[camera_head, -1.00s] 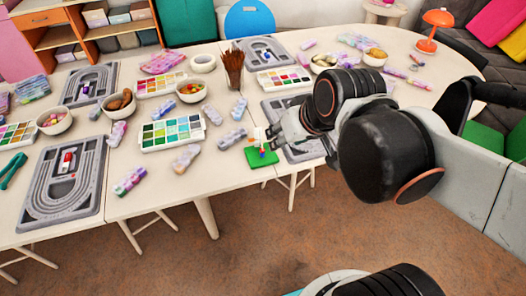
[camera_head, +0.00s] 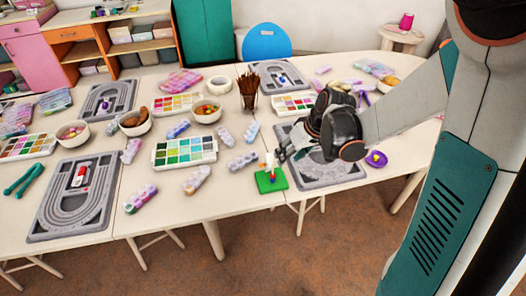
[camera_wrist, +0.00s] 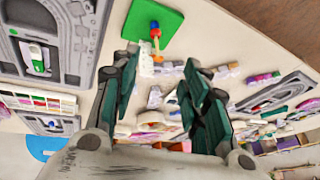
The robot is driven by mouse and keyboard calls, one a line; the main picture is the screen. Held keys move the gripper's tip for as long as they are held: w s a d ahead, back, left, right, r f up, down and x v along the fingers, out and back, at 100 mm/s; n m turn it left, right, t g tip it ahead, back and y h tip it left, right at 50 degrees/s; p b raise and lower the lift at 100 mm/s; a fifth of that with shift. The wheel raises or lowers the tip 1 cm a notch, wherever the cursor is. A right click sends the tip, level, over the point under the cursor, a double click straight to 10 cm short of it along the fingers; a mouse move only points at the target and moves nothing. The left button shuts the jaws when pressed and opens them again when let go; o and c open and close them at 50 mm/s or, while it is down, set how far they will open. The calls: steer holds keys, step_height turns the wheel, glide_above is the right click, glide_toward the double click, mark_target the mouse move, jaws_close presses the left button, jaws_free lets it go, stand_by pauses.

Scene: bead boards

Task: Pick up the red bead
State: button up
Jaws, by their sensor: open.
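A small green board (camera_head: 271,180) lies at the table's front edge, left of a grey bead board. A thin upright post stands on it with small red and blue parts. In the wrist view the green board (camera_wrist: 138,12) is at the top, and a small red bead (camera_wrist: 155,33) shows beside a blue one on the post. My gripper (camera_head: 282,156) is just above and right of the green board.
A grey bead board (camera_head: 335,175) lies under my wrist. A purple dish (camera_head: 376,159) with something yellow is to its right. A paint palette (camera_head: 185,151) and several bead tubes lie left of the green board. A brush cup (camera_head: 249,95) stands behind.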

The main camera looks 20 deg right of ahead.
steer(key=f, duration=0.1)
steer(key=b, duration=0.3)
glide_above(274, 174)
steer(key=s+d, duration=0.1)
steer(key=s, duration=0.1)
step_height(274, 174, down, 8)
steer(key=shift+s+r, duration=0.1)
steer(key=shift+d+b+x, duration=0.15)
steer(key=shift+b+x, duration=0.6)
steer(key=shift+x, duration=0.6)
steer(key=shift+d+b+x, duration=0.15)
steer(key=shift+b+x, duration=0.6)
steer(key=shift+x, duration=0.6)
steer(key=shift+s, duration=0.15)
steer(key=c, duration=0.8)
